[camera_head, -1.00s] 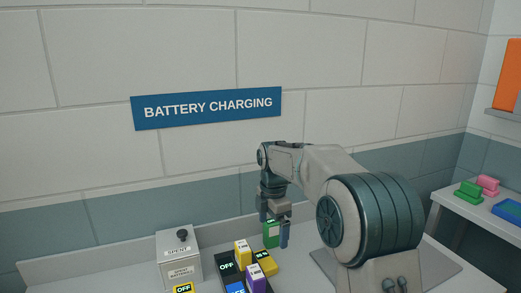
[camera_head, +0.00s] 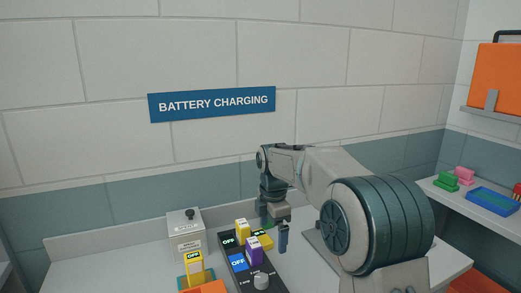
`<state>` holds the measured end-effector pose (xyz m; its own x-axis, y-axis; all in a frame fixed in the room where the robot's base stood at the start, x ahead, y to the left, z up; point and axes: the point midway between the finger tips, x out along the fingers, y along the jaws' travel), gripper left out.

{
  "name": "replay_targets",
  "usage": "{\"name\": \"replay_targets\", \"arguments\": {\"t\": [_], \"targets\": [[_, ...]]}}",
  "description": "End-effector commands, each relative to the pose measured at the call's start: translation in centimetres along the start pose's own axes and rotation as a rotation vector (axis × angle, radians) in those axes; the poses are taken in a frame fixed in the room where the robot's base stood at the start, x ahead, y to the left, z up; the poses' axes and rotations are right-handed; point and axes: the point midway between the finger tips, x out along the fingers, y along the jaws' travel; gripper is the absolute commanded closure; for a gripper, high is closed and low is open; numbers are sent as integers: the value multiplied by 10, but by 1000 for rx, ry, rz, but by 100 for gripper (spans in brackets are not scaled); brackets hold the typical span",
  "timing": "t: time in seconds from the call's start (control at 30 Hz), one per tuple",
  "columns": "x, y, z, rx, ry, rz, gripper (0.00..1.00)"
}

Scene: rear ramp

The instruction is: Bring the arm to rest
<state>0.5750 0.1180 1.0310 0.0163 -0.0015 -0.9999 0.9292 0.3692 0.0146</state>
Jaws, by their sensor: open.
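My gripper (camera_head: 275,236) hangs from my bent arm over the right side of a charging bench (camera_head: 125,248), pointing down. Its fingers are apart and I see nothing held between them. A green block is partly hidden behind the fingers. Just left of the gripper is a dark charger (camera_head: 268,270) with yellow and purple batteries standing in it and several labels reading OFF.
A grey box marked SPENT (camera_head: 187,238) stands at the bench's back. A yellow block (camera_head: 194,268) and an orange surface (camera_head: 206,288) are at the front. At right, a shelf holds a green block (camera_head: 447,180), a pink block (camera_head: 464,175) and a blue tray (camera_head: 493,201).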

Motion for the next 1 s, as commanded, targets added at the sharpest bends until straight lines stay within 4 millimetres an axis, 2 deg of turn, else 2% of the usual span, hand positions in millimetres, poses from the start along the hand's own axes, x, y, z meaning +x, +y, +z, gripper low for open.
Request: {"name": "replay_targets", "arguments": {"t": [0.27, 0.47, 0.57, 0.73, 1.0], "targets": [[-14, -33, 4, 217, -12, 26, 0], [-26, -70, 10, 453, -18, 56, 0], [-31, -99, 14, 629, -17, 79, 0], [-35, -161, 17, 1003, 1, 132, 0], [-18, -254, 12, 1589, 80, 203, 0]]}}
